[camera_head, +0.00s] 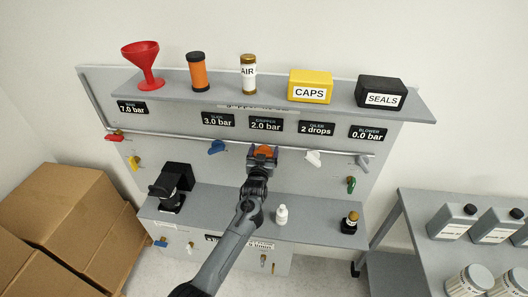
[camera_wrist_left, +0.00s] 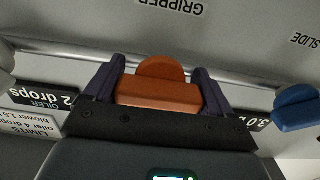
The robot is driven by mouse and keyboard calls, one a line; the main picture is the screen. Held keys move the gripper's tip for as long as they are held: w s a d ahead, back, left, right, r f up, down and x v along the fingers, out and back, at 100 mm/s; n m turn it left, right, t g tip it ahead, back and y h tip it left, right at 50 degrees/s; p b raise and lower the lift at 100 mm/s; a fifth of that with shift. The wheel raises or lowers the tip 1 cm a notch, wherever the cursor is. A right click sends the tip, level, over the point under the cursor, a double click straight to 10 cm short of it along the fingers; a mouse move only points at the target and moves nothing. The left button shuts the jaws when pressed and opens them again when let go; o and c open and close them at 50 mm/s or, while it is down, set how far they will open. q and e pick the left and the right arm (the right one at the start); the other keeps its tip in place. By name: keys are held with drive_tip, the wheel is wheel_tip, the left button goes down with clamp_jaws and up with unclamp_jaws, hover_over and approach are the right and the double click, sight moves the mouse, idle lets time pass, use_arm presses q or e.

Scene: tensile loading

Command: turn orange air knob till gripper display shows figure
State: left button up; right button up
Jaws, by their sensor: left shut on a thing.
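The orange air knob (camera_head: 264,149) is on the grey panel, under the gripper display (camera_head: 266,125), which reads 2.0 bar. My left gripper (camera_head: 262,154) reaches up to the knob from below and is shut on it. In the left wrist view the orange knob (camera_wrist_left: 160,92) sits between the two dark fingers (camera_wrist_left: 160,88), one on each side. The knob's lower part is hidden by the gripper. My right gripper is not in view.
A blue knob (camera_head: 217,147) stands left of the orange one and a white knob (camera_head: 313,158) right. Other displays read 3.0 bar (camera_head: 218,120) and 2 drops (camera_head: 316,129).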

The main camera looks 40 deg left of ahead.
use_arm(q)
drive_tip(key=n, duration=0.3)
drive_tip(key=shift+n, duration=0.4)
drive_tip(key=n, duration=0.3)
drive_tip(key=shift+n, duration=1.6)
drive_tip(key=o, duration=0.9)
